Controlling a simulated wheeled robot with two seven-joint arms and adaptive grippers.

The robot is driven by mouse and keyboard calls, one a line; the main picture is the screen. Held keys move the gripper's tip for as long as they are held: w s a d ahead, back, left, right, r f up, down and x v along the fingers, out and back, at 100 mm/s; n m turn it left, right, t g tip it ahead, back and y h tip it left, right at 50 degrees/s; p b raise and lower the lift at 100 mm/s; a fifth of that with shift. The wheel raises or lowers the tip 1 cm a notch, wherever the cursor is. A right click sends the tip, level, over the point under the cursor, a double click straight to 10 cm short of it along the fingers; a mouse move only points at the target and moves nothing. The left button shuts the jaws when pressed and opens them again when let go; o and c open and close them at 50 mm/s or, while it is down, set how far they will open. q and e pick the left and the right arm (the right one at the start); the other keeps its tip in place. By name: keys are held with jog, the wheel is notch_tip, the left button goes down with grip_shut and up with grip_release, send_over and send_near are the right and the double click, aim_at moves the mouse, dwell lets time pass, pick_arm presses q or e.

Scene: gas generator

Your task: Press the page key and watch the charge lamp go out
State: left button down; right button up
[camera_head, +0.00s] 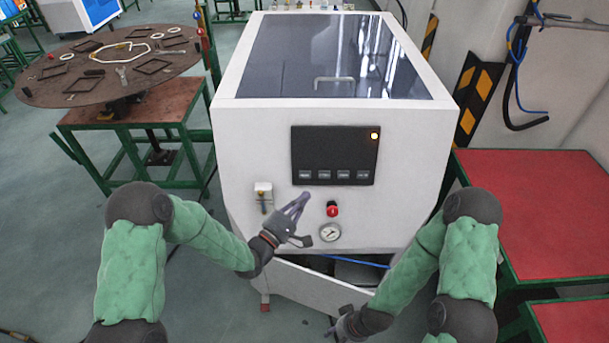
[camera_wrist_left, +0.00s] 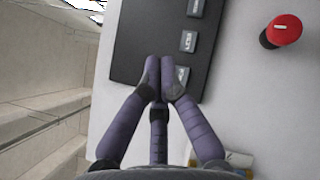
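A row of several small grey keys (camera_head: 343,174) runs along the panel's lower edge. Their labels are too small to read surely, so I cannot tell which is the page key. My left gripper (camera_head: 303,197) is shut and empty, just below the left end of the row. In the left wrist view its fingertips (camera_wrist_left: 161,62) lie together beside the nearest key (camera_wrist_left: 183,74); contact is unclear. My right gripper (camera_head: 338,327) is low at the bottom, its fingers unclear.
A red knob (camera_head: 332,209) and a pressure gauge (camera_head: 330,233) sit below the panel. A small valve fitting (camera_head: 263,196) is to their left. A round brown table (camera_head: 110,66) stands at left, a red-topped bench (camera_head: 540,200) at right.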

aim_at(309, 174)
pick_arm(q)
jog(key=w+f+b, duration=0.2)
jog(key=w+b, duration=0.1)
jog(key=w, duration=0.5)
jog(key=shift+w+f, duration=0.2)
jog(key=shift+f, duration=0.1)
dwell(1.3)
jog(key=shift+w+f+b, duration=0.1)
jog(key=shift+w+b, duration=0.25)
jog(key=shift+b, duration=0.05)
jog(key=shift+w+f, duration=0.1)
jog(key=shift+w, duration=0.35)
dwell(0.7)
jog(key=shift+s, duration=0.2)
jog(key=shift+s+r, duration=0.25)
jog(key=shift+s, duration=0.4)
